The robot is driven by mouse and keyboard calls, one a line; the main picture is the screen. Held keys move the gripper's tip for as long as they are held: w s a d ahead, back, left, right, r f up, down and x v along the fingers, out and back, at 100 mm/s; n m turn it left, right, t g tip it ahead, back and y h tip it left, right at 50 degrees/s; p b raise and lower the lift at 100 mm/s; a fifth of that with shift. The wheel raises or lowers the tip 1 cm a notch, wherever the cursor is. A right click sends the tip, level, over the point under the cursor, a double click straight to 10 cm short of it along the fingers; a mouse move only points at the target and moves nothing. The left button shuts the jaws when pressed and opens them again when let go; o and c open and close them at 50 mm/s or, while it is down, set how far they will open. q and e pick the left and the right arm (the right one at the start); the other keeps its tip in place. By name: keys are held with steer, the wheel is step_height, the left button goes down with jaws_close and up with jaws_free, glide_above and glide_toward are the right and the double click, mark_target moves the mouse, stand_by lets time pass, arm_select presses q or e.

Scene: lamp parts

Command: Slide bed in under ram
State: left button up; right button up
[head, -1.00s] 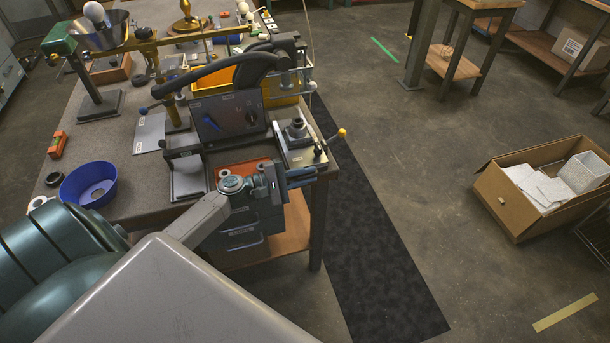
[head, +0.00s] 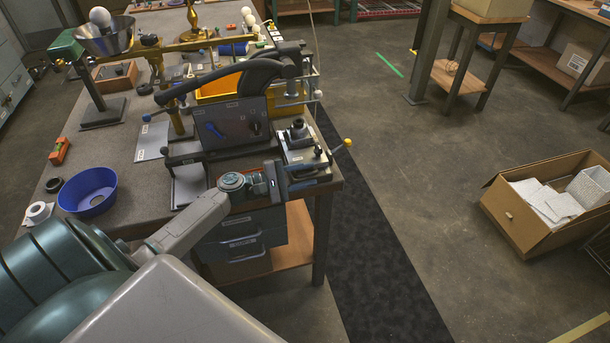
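A pale plate (head: 296,157), which looks like the bed, lies right of the panel and carries a dark metal block (head: 299,132). A rod with a yellow ball (head: 347,143) sticks out at its right. My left gripper (head: 308,183) is at the bench's front edge, just in front of the plate. Its fingers look apart and empty. My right gripper is out of view.
A blue bowl (head: 88,191) and an orange level (head: 59,151) are on the bench's left. A balance with a metal pan (head: 104,40) stands behind. Drawers (head: 240,245) hang below the bench edge. A cardboard box (head: 540,220) is on the floor at right, with clear floor between.

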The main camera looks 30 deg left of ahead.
arm_select(q)
steer(key=shift+s+a, duration=0.25)
steer(key=shift+s, duration=0.15)
steer(key=b+v, duration=0.2)
steer(key=v, duration=0.6)
steer(key=shift+s+a, duration=0.65)
steer(key=shift+s, duration=0.05)
